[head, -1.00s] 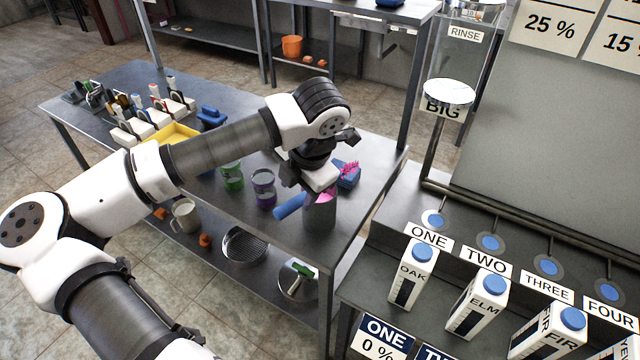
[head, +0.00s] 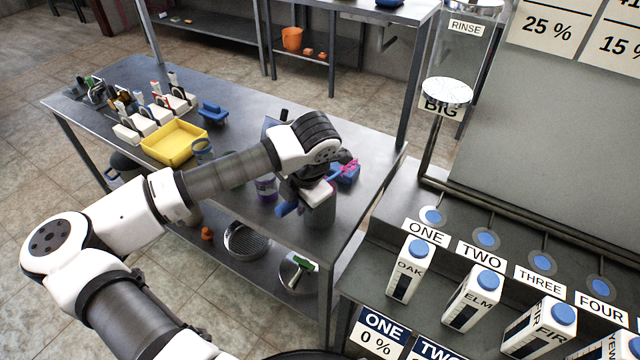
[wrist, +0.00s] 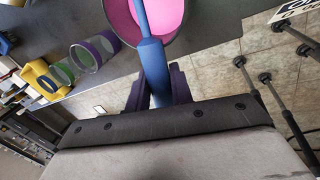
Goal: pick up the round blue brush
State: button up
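The blue brush shows as a blue handle (wrist: 153,62) in the wrist view. It leans across the rim of a grey pot (head: 320,208) with a pink inside (wrist: 164,14); its head is hidden. In the head view a piece of blue handle (head: 287,209) sticks out left of the pot. My gripper (wrist: 160,80) has a dark finger on each side of the handle, close to it. I cannot tell whether the fingers touch it. In the head view my gripper (head: 308,190) is at the pot's top and covers most of the brush.
A blue block brush with pink bristles (head: 347,172) lies just behind the pot. A purple-banded cup (head: 265,187) stands left of it, near a yellow tray (head: 174,142). Cartons (head: 410,268) stand on the right counter. The table's front edge is close to the pot.

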grip_shut()
jog(key=shift+r, duration=0.15)
